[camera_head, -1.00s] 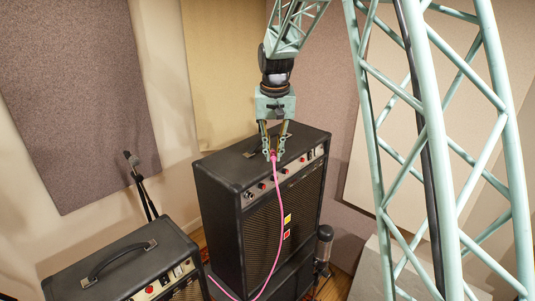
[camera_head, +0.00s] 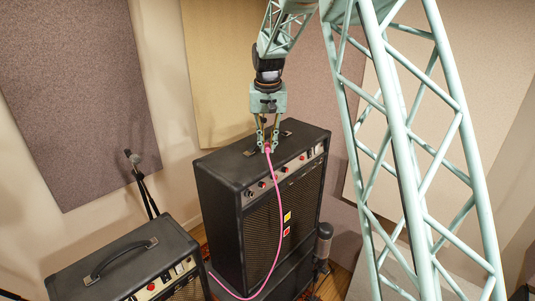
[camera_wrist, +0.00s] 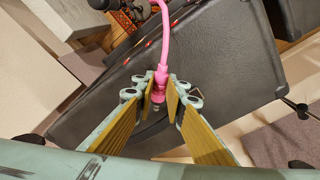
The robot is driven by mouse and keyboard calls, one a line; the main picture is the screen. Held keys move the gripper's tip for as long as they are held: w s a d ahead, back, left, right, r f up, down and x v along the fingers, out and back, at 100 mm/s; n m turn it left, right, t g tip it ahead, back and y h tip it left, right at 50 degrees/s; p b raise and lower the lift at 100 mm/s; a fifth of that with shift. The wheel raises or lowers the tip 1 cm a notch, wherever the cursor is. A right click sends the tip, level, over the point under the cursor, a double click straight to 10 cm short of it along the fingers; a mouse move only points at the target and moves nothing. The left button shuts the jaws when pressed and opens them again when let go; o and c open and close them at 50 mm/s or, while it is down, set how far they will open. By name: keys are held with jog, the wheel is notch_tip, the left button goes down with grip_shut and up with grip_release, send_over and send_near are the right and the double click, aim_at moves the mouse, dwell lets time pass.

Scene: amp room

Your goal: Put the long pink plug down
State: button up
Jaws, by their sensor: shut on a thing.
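The long pink plug (camera_wrist: 160,82) is between the fingertips of my gripper (camera_wrist: 161,95) in the wrist view. My gripper is shut on it, and its metal tip shows just past the fingers. The pink cable (camera_wrist: 164,30) runs off from the plug. In the head view my gripper (camera_head: 268,146) is over the top of the large black amp (camera_head: 222,165), near its front edge. The pink cable (camera_head: 278,215) hangs in front of the amp's grille and curves to the lower left. I cannot tell whether the plug touches the amp's top.
A smaller black amp (camera_head: 135,254) with a handle stands at the lower left. A microphone on a stand (camera_head: 142,180) is behind it. A dark cylindrical microphone (camera_head: 324,240) stands right of the large amp. The large amp's top is mostly bare apart from its handle.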

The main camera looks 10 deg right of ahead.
aim_at(268, 147)
jog(key=shift+f, duration=0.1)
jog(key=shift+f+p, duration=0.4)
jog(key=shift+f, duration=1.2)
jog(key=shift+s+f+b, duration=0.2)
jog(key=shift+f+b, duration=0.25)
jog(key=shift+f, duration=0.3)
jog(key=o, duration=0.8)
jog(key=shift+f, duration=0.2)
jog(key=shift+o, duration=0.2)
jog(key=shift+r, duration=0.2)
jog(key=shift+w+r+p, duration=0.15)
jog(key=shift+r+p, duration=0.25)
jog(key=shift+r, duration=0.55)
jog(key=r, duration=0.3)
jog(key=s+r, duration=0.1)
jog(key=r, duration=0.2)
jog(key=r+b, duration=0.1)
jog(key=r, duration=0.3)
jog(key=shift+s+a+r, duration=0.1)
jog(key=shift+s+a, duration=0.05)
jog(key=shift+s, duration=0.1)
jog(key=shift+s+r, duration=0.1)
jog(key=shift+r, duration=0.5)
